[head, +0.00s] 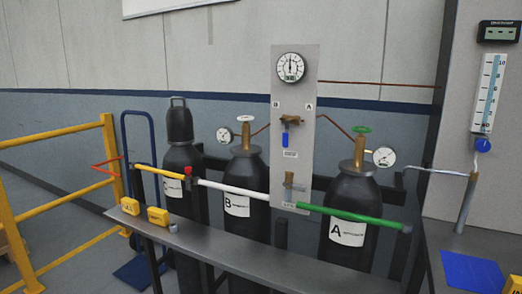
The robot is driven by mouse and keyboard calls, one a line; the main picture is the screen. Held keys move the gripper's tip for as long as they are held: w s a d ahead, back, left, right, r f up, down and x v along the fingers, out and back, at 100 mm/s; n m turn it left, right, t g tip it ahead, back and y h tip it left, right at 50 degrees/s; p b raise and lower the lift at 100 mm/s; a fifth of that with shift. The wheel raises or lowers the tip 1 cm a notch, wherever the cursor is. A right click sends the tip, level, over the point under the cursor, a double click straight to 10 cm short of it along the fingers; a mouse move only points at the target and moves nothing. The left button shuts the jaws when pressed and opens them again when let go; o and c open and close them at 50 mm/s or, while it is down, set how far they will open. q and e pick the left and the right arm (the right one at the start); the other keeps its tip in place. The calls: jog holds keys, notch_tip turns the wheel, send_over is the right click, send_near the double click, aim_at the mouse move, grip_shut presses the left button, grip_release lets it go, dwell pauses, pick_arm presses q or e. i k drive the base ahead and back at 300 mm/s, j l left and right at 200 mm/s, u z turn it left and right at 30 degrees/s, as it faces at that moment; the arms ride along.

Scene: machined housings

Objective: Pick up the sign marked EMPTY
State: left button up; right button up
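Two small yellow signs stand on the grey shelf at the left: one yellow sign (130,206) near the shelf's left end, and a second yellow sign (157,216) just right of it. Both carry dark lettering too small to read, so I cannot tell which one says EMPTY. Part of another yellow piece (514,284) with dark lettering shows at the bottom right edge, cut off by the frame. Neither of my grippers is in view.
A grey metal nut-like piece (173,227) sits right of the signs. The shelf (250,262) is otherwise clear. Behind it stand cylinders marked A (350,212) and B (239,185), behind a yellow, white and green bar (236,190). A yellow railing (62,132) is at left, a blue mat (472,272) at right.

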aim_at(158, 216)
jog(key=i+j, duration=0.15)
jog(key=j, duration=0.2)
jog(key=i+j, duration=0.15)
jog(key=j, duration=0.15)
jog(key=i+j, duration=0.15)
jog(key=j, duration=0.2)
jog(key=i+j, duration=0.15)
jog(key=j, duration=0.15)
jog(key=i+j+z, duration=0.1)
jog(key=j, duration=0.25)
jog(key=i+j, duration=0.2)
jog(key=j, duration=0.15)
